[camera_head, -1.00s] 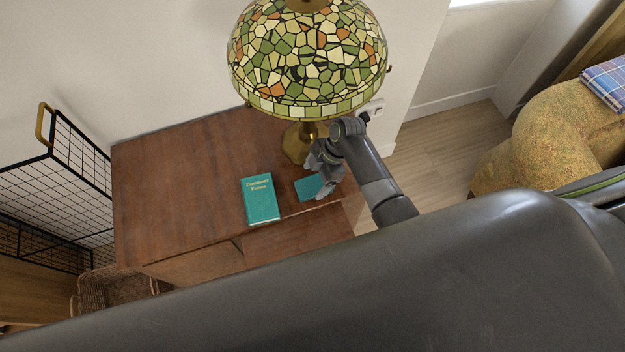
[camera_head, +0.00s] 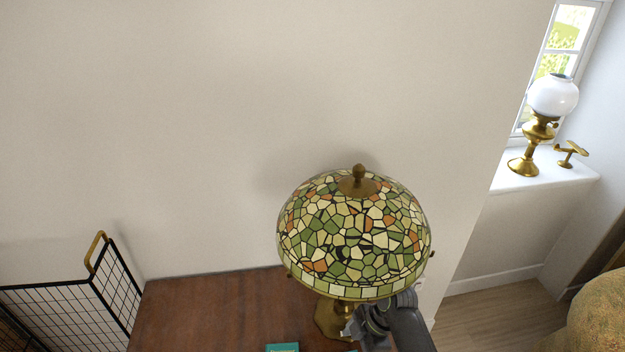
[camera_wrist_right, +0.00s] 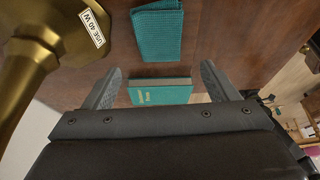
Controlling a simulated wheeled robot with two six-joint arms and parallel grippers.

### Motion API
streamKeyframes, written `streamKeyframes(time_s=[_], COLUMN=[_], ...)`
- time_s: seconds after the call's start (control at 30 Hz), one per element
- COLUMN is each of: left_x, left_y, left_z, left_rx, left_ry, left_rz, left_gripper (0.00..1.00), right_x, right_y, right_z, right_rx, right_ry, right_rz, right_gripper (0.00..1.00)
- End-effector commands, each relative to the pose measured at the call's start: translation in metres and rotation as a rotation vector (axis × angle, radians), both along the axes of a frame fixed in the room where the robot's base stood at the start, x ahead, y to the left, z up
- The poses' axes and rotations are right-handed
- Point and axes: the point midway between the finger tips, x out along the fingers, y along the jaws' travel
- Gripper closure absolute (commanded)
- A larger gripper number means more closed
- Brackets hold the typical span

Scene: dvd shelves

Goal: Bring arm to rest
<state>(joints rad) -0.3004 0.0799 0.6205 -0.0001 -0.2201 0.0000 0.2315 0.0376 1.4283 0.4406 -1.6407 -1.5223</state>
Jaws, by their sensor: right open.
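My right arm comes in at the bottom of the head view, and its gripper (camera_head: 368,328) is low beside the lamp, partly cut off by the frame. In the right wrist view the two fingers of the right gripper (camera_wrist_right: 158,72) stand wide apart with nothing held. Past the fingers lies a teal book (camera_wrist_right: 160,96) with gold lettering on the wooden desk top (camera_wrist_right: 220,40). A second teal, textured item (camera_wrist_right: 158,32) lies beyond it. My left gripper is in neither view.
A stained-glass lamp (camera_head: 355,240) stands on the desk (camera_head: 215,310), close to my right gripper; its brass base (camera_wrist_right: 25,62) is at the left in the wrist view. A black wire rack (camera_head: 75,305) is at left. A white-globed lamp (camera_head: 548,100) stands on the windowsill.

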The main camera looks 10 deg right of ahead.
Motion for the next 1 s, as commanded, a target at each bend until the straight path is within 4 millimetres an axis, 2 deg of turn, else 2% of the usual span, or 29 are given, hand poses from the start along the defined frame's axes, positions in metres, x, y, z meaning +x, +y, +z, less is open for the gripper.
streamKeyframes(time_s=[0.17,0.37,0.6,0.8,1.0], left_x=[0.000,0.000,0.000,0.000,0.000], left_y=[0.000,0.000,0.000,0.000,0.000], left_z=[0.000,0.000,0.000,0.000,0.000], left_rx=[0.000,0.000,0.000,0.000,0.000], left_ry=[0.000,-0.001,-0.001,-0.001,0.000], left_rz=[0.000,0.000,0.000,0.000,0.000], left_gripper=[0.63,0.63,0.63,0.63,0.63], right_x=[-0.015,-0.069,-0.144,-0.184,-0.212], right_y=[-0.012,-0.054,-0.102,-0.124,-0.137], right_z=[-0.003,0.001,0.031,0.060,0.086], right_rx=[-0.030,-0.126,-0.201,-0.204,-0.188], right_ry=[0.015,0.045,0.034,0.001,-0.031], right_rz=[-0.104,-0.492,-1.029,-1.320,-1.522], right_gripper=[0.20,0.20,0.20,0.20,0.20])
